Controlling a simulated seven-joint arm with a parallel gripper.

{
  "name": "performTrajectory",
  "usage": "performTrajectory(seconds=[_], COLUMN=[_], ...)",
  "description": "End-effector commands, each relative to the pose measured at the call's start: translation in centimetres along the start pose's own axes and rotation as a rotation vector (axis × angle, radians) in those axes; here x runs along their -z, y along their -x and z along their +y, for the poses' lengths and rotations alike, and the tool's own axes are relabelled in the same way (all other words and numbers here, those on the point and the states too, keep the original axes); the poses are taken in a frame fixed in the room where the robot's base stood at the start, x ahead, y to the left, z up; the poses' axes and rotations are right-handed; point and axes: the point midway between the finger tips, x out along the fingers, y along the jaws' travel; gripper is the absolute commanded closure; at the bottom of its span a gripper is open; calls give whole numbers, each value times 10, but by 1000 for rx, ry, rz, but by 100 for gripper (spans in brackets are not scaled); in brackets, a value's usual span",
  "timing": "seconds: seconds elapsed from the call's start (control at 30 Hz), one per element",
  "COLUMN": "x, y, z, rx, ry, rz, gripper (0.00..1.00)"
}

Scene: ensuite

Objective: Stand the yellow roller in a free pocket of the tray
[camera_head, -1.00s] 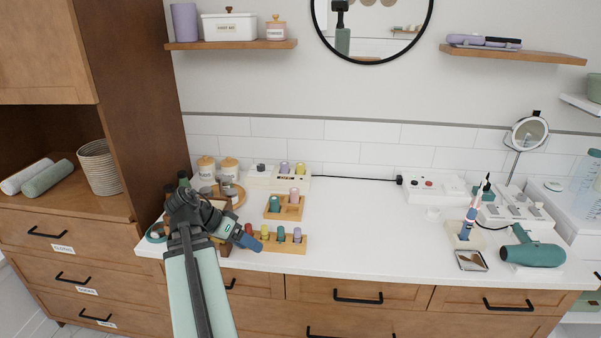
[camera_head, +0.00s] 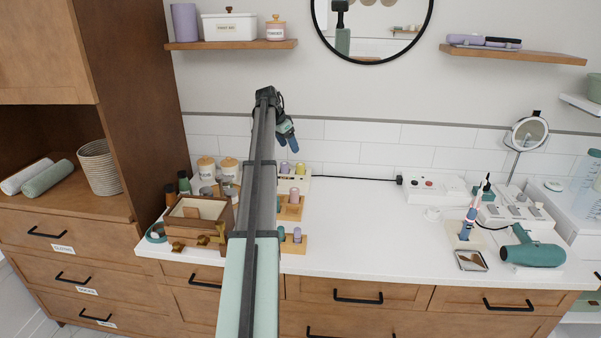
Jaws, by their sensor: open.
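A yellow roller (camera_head: 300,169) stands in the white heater base (camera_head: 307,184) at the back of the counter, beside a lavender roller (camera_head: 284,168). My gripper (camera_head: 291,147) is open and empty, raised above that base and apart from the rollers. A small wooden tray (camera_head: 291,212) in front of the base has a pink roller (camera_head: 294,195) standing in it. A longer wooden tray (camera_head: 294,246) nearer the front edge holds a lavender roller (camera_head: 297,234) and a teal one (camera_head: 281,233). My arm hides the left parts of both trays and of the base.
A wooden box (camera_head: 198,220) with small drawers stands left of my arm, with bottles and jars (camera_head: 207,169) behind it. A black cord (camera_head: 352,178) crosses the back of the counter. The middle of the counter (camera_head: 365,225) is clear. The hair dryer (camera_head: 534,252) lies at right.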

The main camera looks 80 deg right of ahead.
Motion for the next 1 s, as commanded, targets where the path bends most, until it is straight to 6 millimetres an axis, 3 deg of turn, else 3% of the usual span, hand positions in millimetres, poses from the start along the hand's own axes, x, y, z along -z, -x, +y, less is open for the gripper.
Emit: performTrajectory(seconds=[0.03,0.13,0.37,0.7,1.0], x=[10,15,14,14,16], y=[-1,-4,-25,-80,-97], z=[-5,-7,-7,-8,-11], rx=[6,13,13,12,13], ry=[-5,-9,-9,-9,-9], rz=[-3,-6,-7,-7,-6], gripper=[31,31,31,31,31])
